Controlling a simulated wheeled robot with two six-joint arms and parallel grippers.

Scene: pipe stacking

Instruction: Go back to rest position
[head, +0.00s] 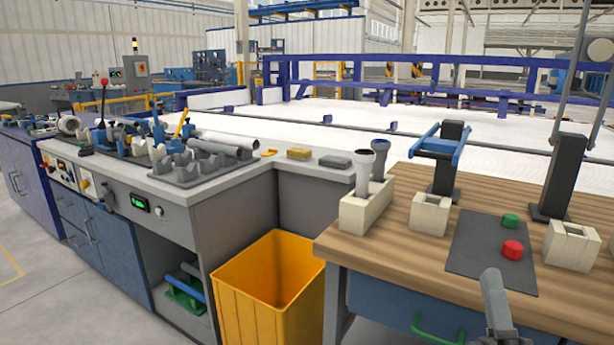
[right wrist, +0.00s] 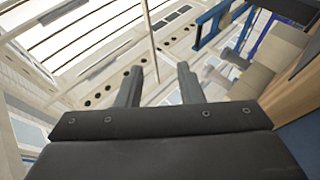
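My right gripper (head: 493,285) shows at the bottom right of the head view, in front of the wooden table. In the right wrist view its two fingers (right wrist: 158,82) stand apart with nothing between them. Two grey pipes with wide collars, one at the front (head: 364,170) and one behind it (head: 380,158), stand upright in a pale block holder (head: 366,214) on the table. My left gripper is out of view.
The wooden table (head: 400,246) also holds a dark panel with a green button (head: 510,221) and a red button (head: 512,250), pale blocks and black posts. A yellow bin (head: 265,295) stands left of it. The grey workbench (head: 225,190) carries a pipe rack.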

